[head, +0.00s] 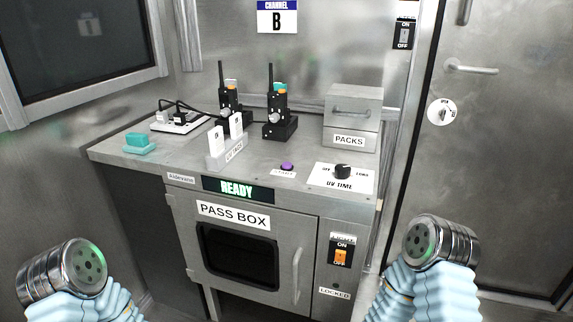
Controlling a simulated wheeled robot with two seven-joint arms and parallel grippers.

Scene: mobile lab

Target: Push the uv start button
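A round purple button (287,166) sits on the steel top of the pass box (185,235), near its front edge. The small label (284,174) in front of it is too small to read surely. To its right is a black knob (342,171) on a white plate marked UV TIME. A lit green READY display (238,189) is on the front edge below and left of the button. Nothing touches the button. Metal and pale blue parts of my two arms show at the lower left and lower right, well apart from the button. No gripper fingers show.
An orange ON/OFF switch (341,257) is on the front. The space around the button is clear.

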